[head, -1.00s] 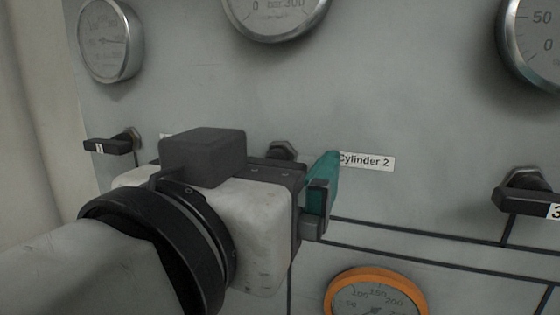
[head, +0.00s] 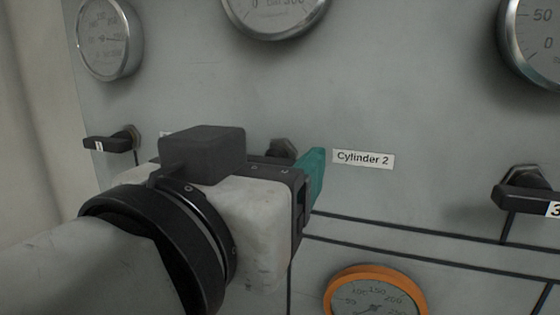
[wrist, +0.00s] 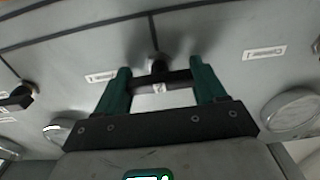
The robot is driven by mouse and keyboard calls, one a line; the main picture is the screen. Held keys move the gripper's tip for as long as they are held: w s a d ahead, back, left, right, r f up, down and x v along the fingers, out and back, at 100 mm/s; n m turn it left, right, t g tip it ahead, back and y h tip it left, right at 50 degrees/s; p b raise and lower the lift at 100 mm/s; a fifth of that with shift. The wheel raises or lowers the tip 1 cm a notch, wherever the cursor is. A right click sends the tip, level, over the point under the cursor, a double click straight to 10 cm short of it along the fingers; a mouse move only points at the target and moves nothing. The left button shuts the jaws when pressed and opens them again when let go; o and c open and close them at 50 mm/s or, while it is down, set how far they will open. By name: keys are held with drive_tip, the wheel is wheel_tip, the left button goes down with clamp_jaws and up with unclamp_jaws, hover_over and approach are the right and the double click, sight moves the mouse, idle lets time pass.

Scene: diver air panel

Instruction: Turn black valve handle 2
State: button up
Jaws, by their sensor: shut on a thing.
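Black valve handle 2 (wrist: 160,80) shows in the wrist view as a crossbar on a stem, with a white number tag, between the two teal fingers. My gripper (wrist: 160,70) is shut on the handle, one finger at each end. In the head view the wrist housing hides the handle; only its hex nut (head: 283,150) on the panel and one teal finger show. The Cylinder 2 label (head: 363,159) is just right of the fingers.
Black handle 1 (head: 110,143) is left of my gripper and black handle 3 (head: 528,197) is at the right. Round gauges (head: 275,12) line the top of the grey panel. An orange-rimmed gauge (head: 345,285) is below right.

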drive_tip(key=shift+n, duration=0.3)
drive_tip(key=n+p, duration=0.2)
drive_tip(key=p, duration=0.1)
drive_tip(key=shift+r+n, duration=0.2)
drive_tip(key=shift+n, duration=0.2)
drive_tip(key=n+p, duration=0.4)
drive_tip(key=shift+n, duration=0.3)
drive_tip(key=n+p, duration=0.4)
drive_tip(key=p, duration=0.1)
drive_tip(key=shift+f+n+p, duration=0.15)
drive_tip(key=shift+n+p, duration=0.75)
drive_tip(key=shift+n, duration=0.05)
drive_tip(key=shift+f+n+p, duration=0.1)
drive_tip(key=shift+n+p, duration=0.75)
drive_tip(key=shift+n, duration=0.1)
drive_tip(key=shift+a, duration=0.1)
drive_tip(key=o, duration=1)
drive_tip(key=shift+o, duration=0.2)
